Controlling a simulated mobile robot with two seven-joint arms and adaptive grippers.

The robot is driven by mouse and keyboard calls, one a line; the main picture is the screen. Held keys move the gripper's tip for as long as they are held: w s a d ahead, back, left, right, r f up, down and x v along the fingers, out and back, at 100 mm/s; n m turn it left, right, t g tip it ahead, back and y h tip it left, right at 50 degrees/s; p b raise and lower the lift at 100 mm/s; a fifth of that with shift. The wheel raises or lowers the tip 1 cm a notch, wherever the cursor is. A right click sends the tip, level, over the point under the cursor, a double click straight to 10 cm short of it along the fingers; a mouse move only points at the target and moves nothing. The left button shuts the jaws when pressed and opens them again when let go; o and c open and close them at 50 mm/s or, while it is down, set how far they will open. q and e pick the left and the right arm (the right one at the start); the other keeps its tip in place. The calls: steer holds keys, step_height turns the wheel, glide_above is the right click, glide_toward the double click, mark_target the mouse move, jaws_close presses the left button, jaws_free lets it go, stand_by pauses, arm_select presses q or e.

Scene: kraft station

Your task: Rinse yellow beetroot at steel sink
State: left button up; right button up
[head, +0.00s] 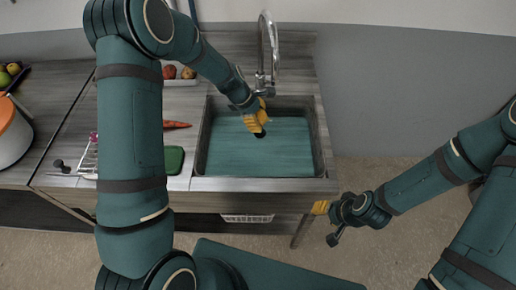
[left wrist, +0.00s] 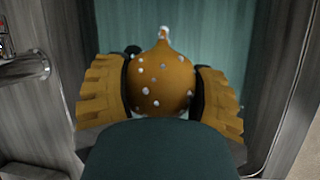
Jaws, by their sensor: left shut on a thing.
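The yellow beetroot (left wrist: 160,85) is round and orange-yellow, with pale drops or spots over it and a narrow tip at the top. My left gripper (left wrist: 161,92) is shut on it, one orange finger on each side. In the head view the left gripper (head: 257,124) is over the back part of the steel sink (head: 201,150), below the tap (head: 262,50); I cannot pick out the beetroot there. The sink basin shows a teal surface. My right gripper (head: 321,208) hangs in front of the counter at the right; its opening cannot be made out.
A carrot (head: 177,125) and a dark green item (head: 174,160) lie left of the sink. A white tray with round produce (head: 179,73) stands behind. A wire rack (head: 88,158) and an orange-and-white pot (head: 12,135) are further left. The floor right of the counter is clear.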

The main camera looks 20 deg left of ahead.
mark_target(260, 111)
arm_select(q)
step_height(260, 111, up, 4)
steer(key=p, duration=0.3)
steer(key=shift+r, duration=0.1)
stand_by(0.3)
stand_by(0.6)
